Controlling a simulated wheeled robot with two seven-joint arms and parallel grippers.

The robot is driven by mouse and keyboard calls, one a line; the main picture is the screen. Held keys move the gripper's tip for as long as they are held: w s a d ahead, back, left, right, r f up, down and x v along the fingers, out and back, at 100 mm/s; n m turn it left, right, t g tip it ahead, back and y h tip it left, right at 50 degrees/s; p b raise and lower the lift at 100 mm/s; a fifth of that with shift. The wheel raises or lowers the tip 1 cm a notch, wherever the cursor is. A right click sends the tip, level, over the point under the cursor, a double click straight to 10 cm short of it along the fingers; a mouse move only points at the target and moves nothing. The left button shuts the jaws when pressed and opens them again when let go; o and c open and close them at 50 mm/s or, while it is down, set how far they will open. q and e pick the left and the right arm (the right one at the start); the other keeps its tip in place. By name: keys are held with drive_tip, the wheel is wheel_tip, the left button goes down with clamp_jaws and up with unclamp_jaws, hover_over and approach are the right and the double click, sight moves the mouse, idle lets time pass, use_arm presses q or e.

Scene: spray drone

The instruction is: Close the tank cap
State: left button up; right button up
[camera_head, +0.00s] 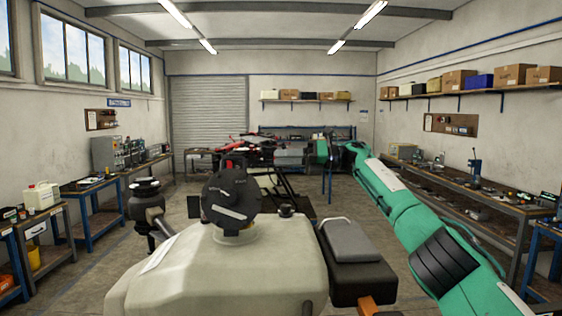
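The tank (255,265) is a large off-white container at the bottom centre of the head view. Its round black cap (231,196) stands upright and open above the filler neck (234,236), its disc facing me, with a pale bar across its lower part. My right arm comes in from the right in green and bends left at the top. My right gripper (263,152) points left, just above and beyond the cap's upper right edge. Its fingers are small and blend with dark and red parts behind, so their opening is unclear. My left gripper is not in view.
A black and grey box (350,250) sits at the tank's right side. A dark jointed fitting (147,195) stands at its left. Workbenches (470,190) line the walls, with open floor between.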

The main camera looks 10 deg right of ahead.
drive_tip(key=c, duration=0.5)
drive_tip(key=shift+s+a+r, duration=0.1)
drive_tip(key=shift+a, duration=0.1)
clamp_jaws()
drive_tip(key=s+a+r+m+t+h+b, duration=0.3)
drive_tip(key=s+r+m+h+b, duration=0.15)
drive_tip(key=m, duration=0.75)
drive_tip(key=s+a+r+m+t+h+b, duration=0.4)
drive_tip(key=s+m+h, duration=0.15)
drive_tip(key=m, duration=0.65)
drive_tip(key=p, duration=0.9)
approach(228, 158)
drive_tip(key=shift+y, duration=0.4)
drive_tip(key=x, duration=0.4)
drive_tip(key=shift+w+a+r, duration=0.15)
drive_tip(key=shift+w+a, duration=0.05)
drive_tip(key=shift+a, duration=0.2)
drive_tip(key=shift+w+d+f, duration=0.25)
drive_tip(key=shift+w+f, duration=0.15)
drive_tip(key=shift+f, duration=0.05)
drive_tip(key=shift+w+a+f, duration=0.1)
drive_tip(key=shift+w+f, duration=0.05)
drive_tip(key=shift+f, duration=0.05)
